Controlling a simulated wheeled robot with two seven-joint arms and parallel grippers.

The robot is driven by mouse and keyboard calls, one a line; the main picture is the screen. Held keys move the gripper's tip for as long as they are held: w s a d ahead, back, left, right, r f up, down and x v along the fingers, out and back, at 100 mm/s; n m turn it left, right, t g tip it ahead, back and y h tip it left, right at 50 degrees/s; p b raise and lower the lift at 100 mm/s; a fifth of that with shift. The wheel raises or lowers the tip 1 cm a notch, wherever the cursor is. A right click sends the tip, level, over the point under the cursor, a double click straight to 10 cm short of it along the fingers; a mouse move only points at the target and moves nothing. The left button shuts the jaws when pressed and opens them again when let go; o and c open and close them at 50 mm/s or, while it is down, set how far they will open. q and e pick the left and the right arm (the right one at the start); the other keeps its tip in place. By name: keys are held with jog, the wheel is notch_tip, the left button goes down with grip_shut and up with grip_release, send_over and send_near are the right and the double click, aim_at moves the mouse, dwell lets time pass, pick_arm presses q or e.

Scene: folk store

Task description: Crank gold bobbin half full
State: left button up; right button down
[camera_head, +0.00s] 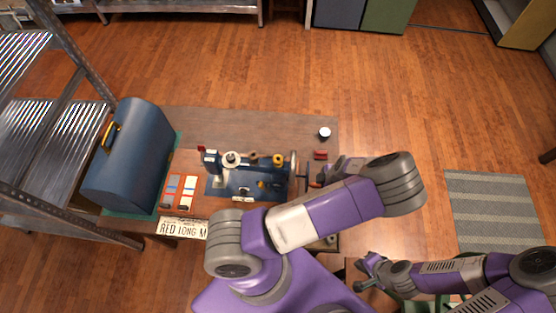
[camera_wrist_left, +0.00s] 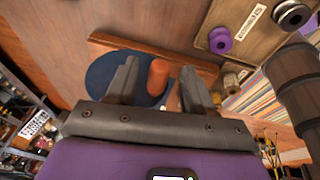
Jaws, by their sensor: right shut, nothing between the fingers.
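A blue sewing machine (camera_head: 245,180) stands on the wooden table, its handwheel (camera_head: 293,168) at the right end. A white spool (camera_head: 232,158) and a small gold-brown piece (camera_head: 279,159) sit on its top; I cannot tell whether the latter is the gold bobbin. My left gripper (camera_head: 325,172) is just right of the handwheel, partly hidden by my arm. In the left wrist view its fingers (camera_wrist_left: 160,88) are apart, with an orange-brown knob (camera_wrist_left: 158,74) in line with the gap and a dark blue disc (camera_wrist_left: 103,78) beyond. My right gripper (camera_head: 366,272) is shut and empty, low and right.
A blue case (camera_head: 135,155) stands at the table's left, beside metal shelving (camera_head: 75,55). A small white-topped pot (camera_head: 324,133) and a red piece (camera_head: 320,155) are near the table's right edge. Open floor lies beyond.

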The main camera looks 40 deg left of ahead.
dwell(0.5)
pick_arm(q)
jog(key=p+v, duration=0.7)
jog(key=v, duration=0.2)
jog(key=shift+p, duration=0.35)
dwell(0.4)
